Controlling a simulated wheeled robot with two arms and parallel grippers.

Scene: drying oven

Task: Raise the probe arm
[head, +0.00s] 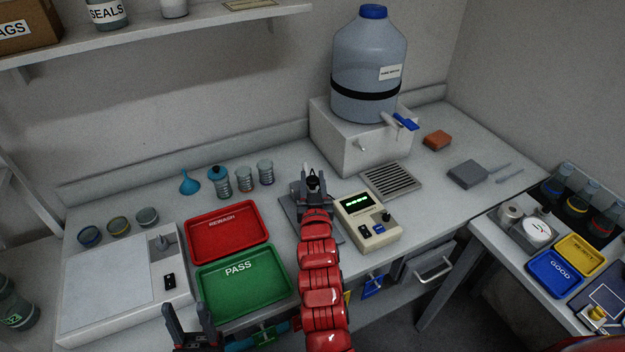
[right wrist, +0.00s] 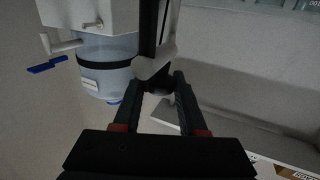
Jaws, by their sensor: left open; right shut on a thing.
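My right gripper (head: 313,187) is at the end of the red arm, at the probe stand beside the cream meter (head: 368,222) with a green lit display. It is shut on the probe arm, whose pale, rounded end (right wrist: 152,68) shows between the fingers in the right wrist view. The gripper also shows there (right wrist: 158,85). The grey stand base (head: 291,208) is partly hidden under my arm, and the probe's lower part is hidden. My left gripper (head: 194,325) is open and empty at the bottom, in front of the green PASS tray (head: 284,291).
The red REWASH tray (head: 192,252) lies left of my right arm. A drain grate (head: 391,181) and a large water bottle (head: 369,60) on a white block (head: 345,150) stand behind the meter. Several small jars stand behind the trays. A flat white device (head: 110,290) fills the left.

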